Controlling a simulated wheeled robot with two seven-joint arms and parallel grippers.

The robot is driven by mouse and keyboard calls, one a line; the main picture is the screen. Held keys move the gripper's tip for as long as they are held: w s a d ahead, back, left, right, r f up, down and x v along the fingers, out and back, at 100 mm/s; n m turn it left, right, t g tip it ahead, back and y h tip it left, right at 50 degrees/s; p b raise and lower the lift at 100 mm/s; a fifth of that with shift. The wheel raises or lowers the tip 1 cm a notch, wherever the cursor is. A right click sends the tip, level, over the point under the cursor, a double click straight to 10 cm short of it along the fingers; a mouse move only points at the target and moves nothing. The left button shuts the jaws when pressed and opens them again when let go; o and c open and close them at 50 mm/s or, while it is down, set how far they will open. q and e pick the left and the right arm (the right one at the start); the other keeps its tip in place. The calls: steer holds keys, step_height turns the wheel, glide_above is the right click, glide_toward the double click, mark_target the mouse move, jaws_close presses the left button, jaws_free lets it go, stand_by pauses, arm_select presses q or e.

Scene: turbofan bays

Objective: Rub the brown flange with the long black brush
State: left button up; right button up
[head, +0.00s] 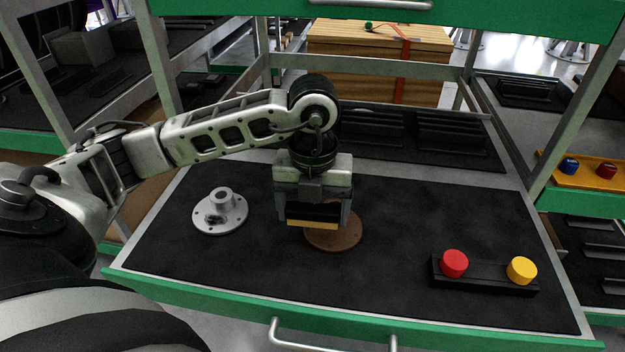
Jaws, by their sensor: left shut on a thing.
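The brown flange (340,237) is a round disc lying flat on the black mat of the workbench, partly hidden behind and under my left gripper. My left gripper (313,212) points down over the flange and is shut on the long black brush (314,213), a dark block with a yellowish strip along its lower edge. The brush is over the flange's upper left part; I cannot tell whether it touches. My right gripper is not in view.
A grey metal flange (221,211) lies on the mat to the left. A black holder (484,274) with a red knob (454,263) and a yellow knob (521,270) is at the front right. The mat between is clear. Shelf posts frame the bench.

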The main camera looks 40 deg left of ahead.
arm_select(q)
step_height(320, 180, up, 3)
steer(key=shift+p, duration=0.9)
steer(key=shift+r+p, duration=0.5)
steer(key=shift+r, duration=0.4)
